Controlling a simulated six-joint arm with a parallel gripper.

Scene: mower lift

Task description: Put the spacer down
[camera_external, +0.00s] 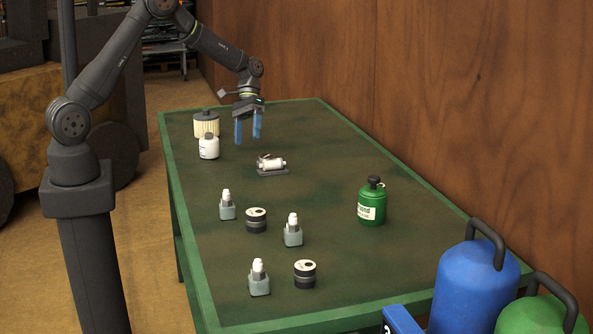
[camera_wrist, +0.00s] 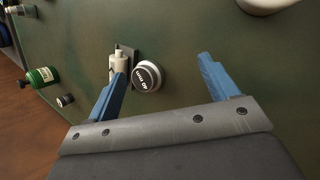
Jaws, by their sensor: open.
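My gripper (camera_external: 248,138) is open, with its blue fingers pointing down over the far part of the green table. Nothing shows between the fingers, which also appear apart in the wrist view (camera_wrist: 162,85). In the external view, a small white and grey assembly (camera_external: 270,162) on a dark base lies just below and right of my gripper. In the wrist view, a round piece with a white rim and lettered face (camera_wrist: 148,76) sits beside a white cylinder (camera_wrist: 118,66), near the left finger. I cannot tell for certain which piece is the spacer.
A pleated filter (camera_external: 206,123) and a white canister (camera_external: 209,148) stand left of my gripper. Black-and-white round parts (camera_external: 256,220) and white-topped bottles in grey holders (camera_external: 293,231) stand nearer the front. A green bottle (camera_external: 373,203) stands right. Bare table lies between.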

